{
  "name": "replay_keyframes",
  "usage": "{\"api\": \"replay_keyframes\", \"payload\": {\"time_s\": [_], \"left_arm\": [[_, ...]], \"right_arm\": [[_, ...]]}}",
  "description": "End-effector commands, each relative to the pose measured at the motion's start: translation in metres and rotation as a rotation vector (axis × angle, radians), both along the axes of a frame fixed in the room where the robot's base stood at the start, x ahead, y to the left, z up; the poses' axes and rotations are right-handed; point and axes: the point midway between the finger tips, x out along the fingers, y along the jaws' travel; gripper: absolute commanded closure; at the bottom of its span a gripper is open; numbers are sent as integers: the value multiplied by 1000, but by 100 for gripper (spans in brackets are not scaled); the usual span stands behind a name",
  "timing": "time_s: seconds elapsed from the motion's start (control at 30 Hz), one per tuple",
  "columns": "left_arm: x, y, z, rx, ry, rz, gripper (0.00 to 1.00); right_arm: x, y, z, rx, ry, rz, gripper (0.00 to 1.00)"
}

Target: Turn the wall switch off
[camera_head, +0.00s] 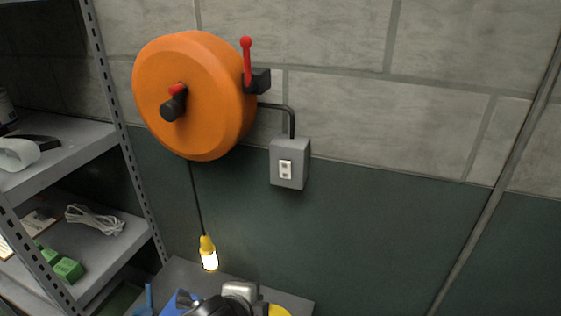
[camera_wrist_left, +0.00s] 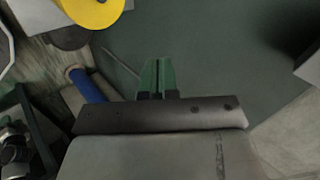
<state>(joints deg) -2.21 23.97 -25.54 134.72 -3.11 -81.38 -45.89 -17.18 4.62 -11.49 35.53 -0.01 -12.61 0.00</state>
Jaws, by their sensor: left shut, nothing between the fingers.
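A grey box (camera_head: 289,163) with a small white plate (camera_head: 286,170) is mounted on the wall in the head view, right of an orange reel; it looks like the wall switch. The setting of the plate's small dark parts is too small to read. A black conduit (camera_head: 291,120) enters the box from above. My left gripper (camera_wrist_left: 158,78) shows in the left wrist view with its green fingers together and empty, over a dark green surface. It is not clearly visible in the head view, and the box is not recognisable in the wrist view. My right gripper is not in view.
The orange reel (camera_head: 200,95) bears a red lever (camera_head: 247,62) on its right. A lit yellow lamp (camera_head: 208,254) hangs below it. Metal shelving (camera_head: 100,262) stands left. Items crowd the bottom surface (camera_head: 290,303). The wall right of the box is clear. A yellow roll (camera_wrist_left: 92,8) is near the gripper.

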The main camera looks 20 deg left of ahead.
Motion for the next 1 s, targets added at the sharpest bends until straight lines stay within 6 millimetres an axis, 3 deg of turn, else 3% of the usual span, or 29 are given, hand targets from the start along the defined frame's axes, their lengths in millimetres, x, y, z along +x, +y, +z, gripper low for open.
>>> {"api": "replay_keyframes", "payload": {"time_s": [0.03,0.2,0.4,0.6,1.0], "left_arm": [[15,-2,31,138,-90,-122,100],[40,-6,114,689,-330,-491,100],[48,-1,181,1262,-465,-721,100],[48,5,207,1541,-486,-798,100],[48,5,209,1574,-487,-806,100]], "right_arm": [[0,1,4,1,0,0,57],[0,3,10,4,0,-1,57],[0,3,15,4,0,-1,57],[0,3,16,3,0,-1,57],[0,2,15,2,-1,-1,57]]}}
